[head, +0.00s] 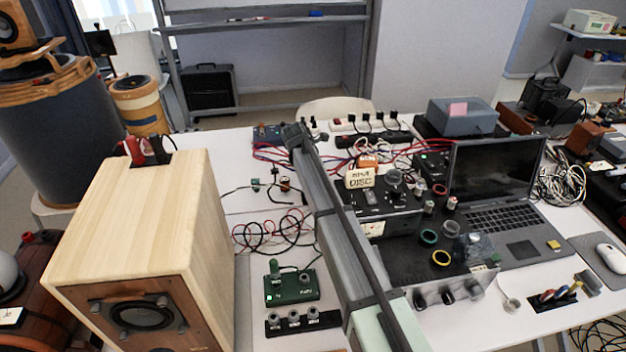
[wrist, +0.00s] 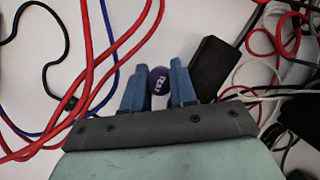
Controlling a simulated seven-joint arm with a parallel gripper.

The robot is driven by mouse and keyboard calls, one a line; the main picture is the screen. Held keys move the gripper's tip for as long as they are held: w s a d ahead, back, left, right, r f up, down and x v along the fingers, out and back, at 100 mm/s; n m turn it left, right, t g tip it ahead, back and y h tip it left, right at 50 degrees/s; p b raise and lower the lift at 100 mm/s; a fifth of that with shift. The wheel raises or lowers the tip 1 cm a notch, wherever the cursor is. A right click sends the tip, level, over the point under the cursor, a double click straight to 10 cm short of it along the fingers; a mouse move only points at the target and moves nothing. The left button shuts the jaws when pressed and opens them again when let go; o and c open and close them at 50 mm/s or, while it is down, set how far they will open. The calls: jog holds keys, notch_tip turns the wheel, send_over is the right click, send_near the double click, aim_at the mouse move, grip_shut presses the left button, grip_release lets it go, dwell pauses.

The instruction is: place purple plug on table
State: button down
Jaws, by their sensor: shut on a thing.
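The purple plug (wrist: 158,80) shows in the wrist view as a round purple end with pale lettering. It sits between the two blue fingers of my gripper (wrist: 159,82), which is shut on it. In the head view my gripper (head: 294,133) is at the far end of my arm, over the back part of the white table (head: 212,138). The plug cannot be made out in the head view. White table surface (wrist: 185,25) shows beyond the fingertips in the wrist view. I cannot tell whether the plug touches it.
Red cables (wrist: 92,70) lie left of the fingers, and a black box (wrist: 213,68) is close on the right. In the head view a wooden speaker (head: 150,215) stands left, and a laptop (head: 495,185) and black equipment stand right. Power strips (head: 370,124) lie at the back.

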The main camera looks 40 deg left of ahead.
jog(key=shift+f, duration=1.35)
jog(key=shift+f, duration=0.1)
jog(key=c, duration=0.9)
grip_release()
jog(key=v, duration=1.2)
jog(key=shift+w, duration=0.1)
